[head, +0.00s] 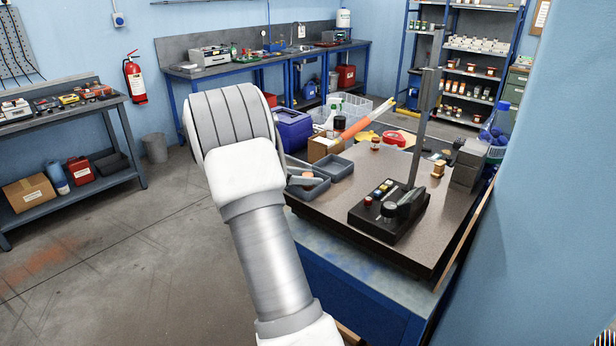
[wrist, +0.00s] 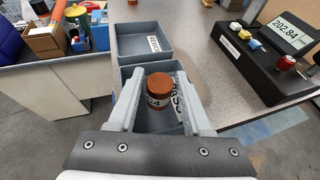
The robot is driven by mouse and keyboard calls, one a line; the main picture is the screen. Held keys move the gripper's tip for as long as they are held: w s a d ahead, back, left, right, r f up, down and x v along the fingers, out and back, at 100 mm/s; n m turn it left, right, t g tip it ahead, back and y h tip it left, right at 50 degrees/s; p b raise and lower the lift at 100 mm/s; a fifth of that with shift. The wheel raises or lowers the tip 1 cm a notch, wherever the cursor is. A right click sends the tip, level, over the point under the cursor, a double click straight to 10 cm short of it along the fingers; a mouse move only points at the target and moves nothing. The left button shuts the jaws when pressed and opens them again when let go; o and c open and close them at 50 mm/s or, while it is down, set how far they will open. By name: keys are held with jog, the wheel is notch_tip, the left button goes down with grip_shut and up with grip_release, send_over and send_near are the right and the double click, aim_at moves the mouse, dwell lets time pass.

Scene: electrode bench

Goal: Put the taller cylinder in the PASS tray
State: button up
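A copper-coloured cylinder (wrist: 158,88) with a pale label stands between the fingers of my gripper (wrist: 158,76) in the wrist view, in the near grey tray (wrist: 122,76). Narrow gaps show beside it, and the fingers look open. The near tray's label is partly hidden by a finger but seems to read PASS, seen turned round. In the head view the cylinder's copper top (head: 308,175) shows in that tray, with my gripper (head: 302,180) at it. A smaller-looking copper-topped cylinder (head: 375,144) stands on the bench top farther back.
A second grey tray (head: 338,167), empty, adjoins the near one. To the right stands a height gauge (head: 388,212) with a tall post; its display (wrist: 288,32) reads 202.84. A brass-coloured piece (head: 438,168) sits near a grey block. A cardboard box (head: 320,149) stands behind the trays.

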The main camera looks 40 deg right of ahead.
jog(key=shift+r, duration=0.1)
jog(key=shift+w+a+r, duration=0.1)
jog(key=shift+a+r, duration=0.05)
jog(key=v, duration=1.1)
jog(key=s+a+r+m+t+y, duration=0.2)
jog(key=s+a+m+t+y, duration=0.2)
jog(key=s+a, duration=0.8)
jog(key=s+a+r+m+t+y, duration=0.2)
jog(key=s+a+m+t+y, duration=0.2)
jog(key=s+a+m+y, duration=0.5)
jog(key=s+a+m, duration=0.2)
jog(key=s+a, duration=0.1)
jog(key=a, duration=0.5)
jog(key=shift+s+r+t, duration=0.2)
jog(key=shift+s+t, duration=0.05)
jog(key=shift+t, duration=0.05)
jog(key=shift+m, duration=0.3)
